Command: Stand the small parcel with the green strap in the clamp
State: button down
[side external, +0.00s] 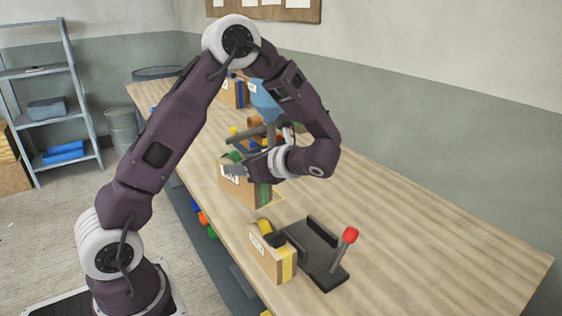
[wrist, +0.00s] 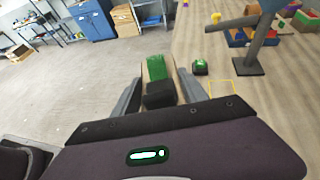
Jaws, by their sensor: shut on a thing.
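The small parcel with the green strap (side external: 236,190) is a brown cardboard box with a white label. My gripper (side external: 243,170) is shut on its upper part. In the wrist view the green strap (wrist: 158,68) shows between the two fingers (wrist: 158,92). I cannot tell whether the parcel's underside touches the table. The clamp (side external: 318,258) is a dark block with a red-knobbed lever (side external: 350,235), nearer the side camera and to the right of my gripper. The clamp is not in the wrist view.
A parcel with a yellow strap (side external: 268,255) stands at the clamp's left side; I cannot tell whether it is gripped. A yellow outline (wrist: 222,88) marks the wooden table (side external: 420,235). A dark stand (wrist: 248,66) and coloured bins lie beyond. The table right of the clamp is clear.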

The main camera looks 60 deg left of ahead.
jog(key=s+d+f+n+g+h, duration=0.2)
jog(key=s+f+n+g+h, duration=0.1)
jog(key=s+n+g+h, duration=0.55)
jog(key=w+d+r+n+t+h, duration=0.35)
jog(key=w+d+n+h, duration=0.35)
jog(key=d+n+h, duration=0.65)
jog(key=w+a+f+n+t+h, duration=0.2)
jog(key=w+f+n+t, duration=0.15)
jog(key=w+n, duration=0.3)
jog(key=w+a+f+n+t+h, duration=0.25)
jog(key=w+n+t, duration=0.25)
jog(key=w, duration=0.3)
notch_tip(320, 180, down, 7)
jog(key=shift+s, duration=0.2)
jog(key=shift+d+f, duration=0.1)
jog(key=shift+f, duration=0.35)
jog(key=c, duration=0.5)
grip_release()
